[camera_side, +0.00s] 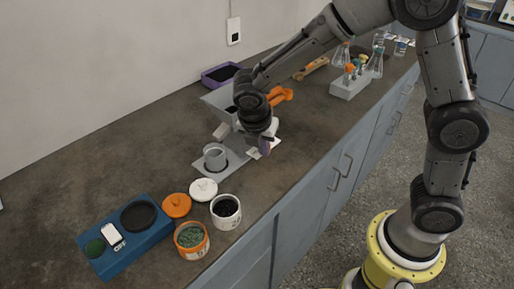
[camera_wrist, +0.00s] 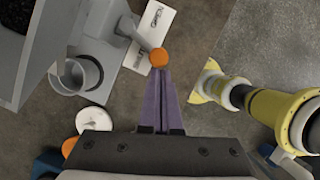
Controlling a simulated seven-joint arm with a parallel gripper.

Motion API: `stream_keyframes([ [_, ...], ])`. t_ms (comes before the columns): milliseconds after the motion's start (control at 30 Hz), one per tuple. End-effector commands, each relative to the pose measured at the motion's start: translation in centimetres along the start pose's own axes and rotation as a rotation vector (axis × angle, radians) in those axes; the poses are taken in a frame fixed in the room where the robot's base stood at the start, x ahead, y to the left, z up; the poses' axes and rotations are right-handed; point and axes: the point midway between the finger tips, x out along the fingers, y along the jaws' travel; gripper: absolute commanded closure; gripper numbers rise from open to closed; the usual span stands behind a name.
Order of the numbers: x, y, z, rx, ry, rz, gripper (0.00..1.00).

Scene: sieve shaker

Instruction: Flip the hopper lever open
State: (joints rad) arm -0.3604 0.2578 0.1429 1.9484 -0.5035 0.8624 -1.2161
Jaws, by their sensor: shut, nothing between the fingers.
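The grey hopper (camera_side: 215,104) of the sieve shaker stands near the middle of the bench, partly hidden behind my arm. It also fills the upper left of the wrist view (camera_wrist: 40,45). Its lever shows there as a grey rod ending in an orange ball knob (camera_wrist: 159,57). My gripper has purple fingers (camera_wrist: 160,73) that are shut and empty. Their tips are right at the knob's near side in that view; I cannot tell if they touch it. In the side view my gripper (camera_side: 265,150) is low beside the machine, and the lever is hidden.
A clear cup (camera_side: 215,152) stands on the machine's base plate. A white printed label (camera_wrist: 150,35) lies by the lever. A white lid (camera_side: 204,188), an orange lid (camera_side: 176,204), two jars and a blue scale (camera_side: 125,240) sit nearer. Glassware and a rack (camera_side: 350,87) stand behind.

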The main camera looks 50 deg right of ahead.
Motion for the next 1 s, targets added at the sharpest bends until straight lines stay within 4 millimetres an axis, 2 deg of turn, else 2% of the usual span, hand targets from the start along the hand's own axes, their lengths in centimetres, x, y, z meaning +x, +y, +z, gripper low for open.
stream_keyframes([
  [700, 1.3, -2.9, 3.5, -0.515, -0.001, 0.204, 1.0],
  [1000, 1.5, -3.0, 3.8, -0.557, 0.0, 0.22, 1.0],
])
